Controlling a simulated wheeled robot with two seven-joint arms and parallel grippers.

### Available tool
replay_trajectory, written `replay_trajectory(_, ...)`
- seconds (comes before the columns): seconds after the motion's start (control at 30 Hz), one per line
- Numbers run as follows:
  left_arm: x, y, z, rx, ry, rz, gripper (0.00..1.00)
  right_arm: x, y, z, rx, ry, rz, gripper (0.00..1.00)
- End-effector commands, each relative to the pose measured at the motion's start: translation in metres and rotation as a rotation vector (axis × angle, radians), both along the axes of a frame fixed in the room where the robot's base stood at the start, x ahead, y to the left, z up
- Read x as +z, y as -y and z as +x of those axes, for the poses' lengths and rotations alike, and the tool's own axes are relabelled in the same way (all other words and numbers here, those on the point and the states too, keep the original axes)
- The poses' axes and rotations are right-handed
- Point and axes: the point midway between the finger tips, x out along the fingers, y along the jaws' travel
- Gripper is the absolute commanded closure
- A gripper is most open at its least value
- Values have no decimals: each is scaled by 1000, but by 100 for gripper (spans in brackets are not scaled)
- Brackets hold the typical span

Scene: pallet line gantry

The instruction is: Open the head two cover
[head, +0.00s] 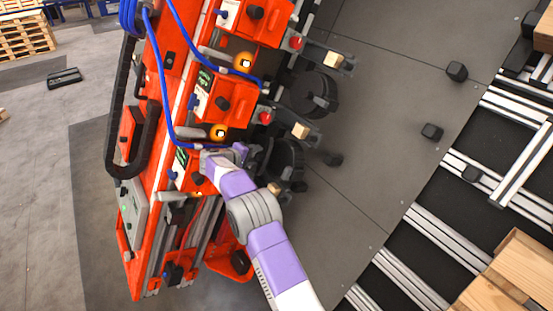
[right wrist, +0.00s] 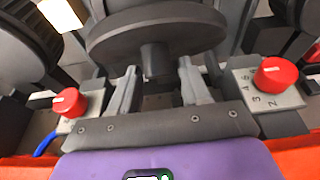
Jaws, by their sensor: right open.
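The red gantry (head: 152,225) carries several similar heads in a row, each with a red housing and a black knob, such as the middle housing (head: 222,103). No label that I can read tells which is head two or which part is its cover. My right gripper (head: 243,154) is at the lowest visible head, partly hidden by my own wrist. In the right wrist view its two fingers (right wrist: 158,88) are apart. My left gripper is out of view.
Two red knobs, the left one (right wrist: 69,103) and the right one (right wrist: 272,75), flank the fingers. Blue hoses (head: 166,90) run along the gantry. Wooden blocks (head: 301,130) stick out over the grey deck (head: 385,120). Roller frames and pallets (head: 515,275) lie right.

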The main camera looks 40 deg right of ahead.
Motion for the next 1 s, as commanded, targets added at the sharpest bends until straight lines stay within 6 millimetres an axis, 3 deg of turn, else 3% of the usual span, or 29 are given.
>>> replay_trajectory(0.03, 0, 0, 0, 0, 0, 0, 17, 10, -2, 5, 11, 30, -3, 53)
replay_trajectory(1.0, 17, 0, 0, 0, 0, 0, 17, 37, -72, 12, 14, 11, 8, 53)
